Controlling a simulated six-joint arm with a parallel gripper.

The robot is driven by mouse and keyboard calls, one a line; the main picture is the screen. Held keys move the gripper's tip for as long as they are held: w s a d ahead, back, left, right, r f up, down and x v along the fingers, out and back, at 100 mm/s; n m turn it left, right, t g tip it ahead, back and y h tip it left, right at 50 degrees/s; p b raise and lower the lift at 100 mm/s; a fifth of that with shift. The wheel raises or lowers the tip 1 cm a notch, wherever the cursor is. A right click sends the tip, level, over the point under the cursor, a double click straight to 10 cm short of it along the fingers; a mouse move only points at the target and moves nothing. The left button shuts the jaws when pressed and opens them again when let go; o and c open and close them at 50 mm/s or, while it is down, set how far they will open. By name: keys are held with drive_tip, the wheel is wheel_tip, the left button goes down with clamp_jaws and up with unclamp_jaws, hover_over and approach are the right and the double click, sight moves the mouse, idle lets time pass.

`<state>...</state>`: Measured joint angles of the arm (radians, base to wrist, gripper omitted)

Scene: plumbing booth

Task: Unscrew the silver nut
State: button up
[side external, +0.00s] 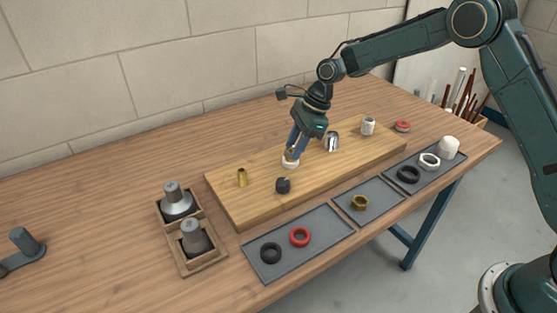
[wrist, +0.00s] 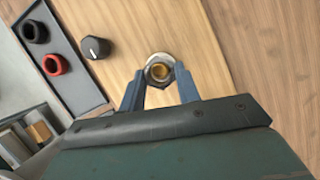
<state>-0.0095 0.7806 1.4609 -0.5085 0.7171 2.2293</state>
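The silver nut (wrist: 158,60) sits around a brass fitting (wrist: 160,72) on the wooden board. In the side view the nut (side external: 290,164) is a pale ring low at my fingertips. My gripper (wrist: 160,75) points down with its two blue fingers on either side of the nut. The fingertips lie close to the nut's sides in the wrist view, but whether they touch it is not clear. In the side view my gripper (side external: 292,155) hides part of the fitting.
Grey trays (side external: 325,222) with rings lie in front. Wooden holders (side external: 201,268) stand left; the table's left is mostly clear.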

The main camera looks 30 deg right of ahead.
drive_tip(key=shift+w+n+g, duration=0.1)
drive_tip(key=shift+n+g, duration=0.45)
drive_tip(key=shift+n, duration=0.95)
drive_tip(key=shift+w+n+g, duration=0.1)
drive_tip(key=shift+n+g, duration=0.45)
drive_tip(key=shift+n, duration=0.95)
drive_tip(key=o, duration=1.9)
drive_tip(key=shift+c, duration=0.2)
drive_tip(key=shift+r, duration=0.2)
wheel_tip(320, 180, up, 5)
drive_tip(key=shift+f, duration=0.15)
